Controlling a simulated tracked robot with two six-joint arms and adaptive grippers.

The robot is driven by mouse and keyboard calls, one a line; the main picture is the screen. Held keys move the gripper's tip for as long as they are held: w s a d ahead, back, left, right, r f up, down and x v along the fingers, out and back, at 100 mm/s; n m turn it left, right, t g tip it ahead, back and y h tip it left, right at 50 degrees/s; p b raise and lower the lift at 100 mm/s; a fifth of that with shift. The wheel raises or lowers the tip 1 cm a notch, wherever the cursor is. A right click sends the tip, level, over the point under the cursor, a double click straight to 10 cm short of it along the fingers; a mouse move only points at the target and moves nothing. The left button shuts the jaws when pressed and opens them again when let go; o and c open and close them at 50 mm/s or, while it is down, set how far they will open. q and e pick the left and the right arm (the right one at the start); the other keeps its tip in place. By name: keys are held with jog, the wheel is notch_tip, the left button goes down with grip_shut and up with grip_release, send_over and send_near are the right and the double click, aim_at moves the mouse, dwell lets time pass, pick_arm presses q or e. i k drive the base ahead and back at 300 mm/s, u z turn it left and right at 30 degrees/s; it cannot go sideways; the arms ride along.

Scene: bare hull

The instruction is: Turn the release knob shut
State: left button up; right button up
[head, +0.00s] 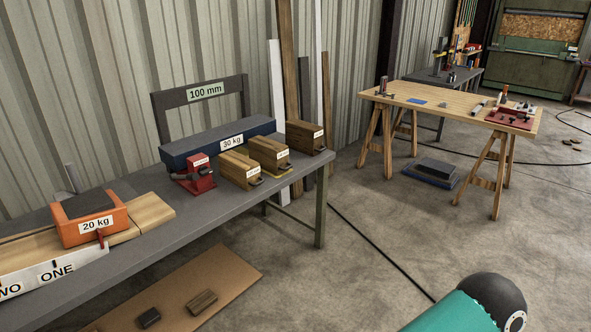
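A small red device (199,182) with dark fittings and a label too small to read stands on the grey workbench (165,232). It is at the front of a long dark blue block (215,142) marked "30 kg". I cannot tell whether one of its dark fittings is the release knob, or whether a knob is open or shut. An orange block (90,217) marked "20 kg" with a small red part at its front sits on wooden boards at the left. Only a teal and black part of my arm shows at the bottom right; neither gripper is in view.
Several wooden blocks (268,152) stand right of the red device. A dark frame (201,90) marked "100 mm" rises behind the bench. A wooden trestle table (455,101) stands at the back right. A dark cable crosses the open concrete floor.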

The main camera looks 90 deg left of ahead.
aim_at(203, 171)
jog(key=z, duration=0.45)
jog(key=i, duration=0.35)
jog(key=u, duration=2.6)
jog(key=i, duration=0.2)
jog(key=u, duration=1.65)
jog(key=k, duration=0.6)
jog(key=u, duration=0.35)
jog(key=i, duration=1.65)
jog(key=z, duration=0.35)
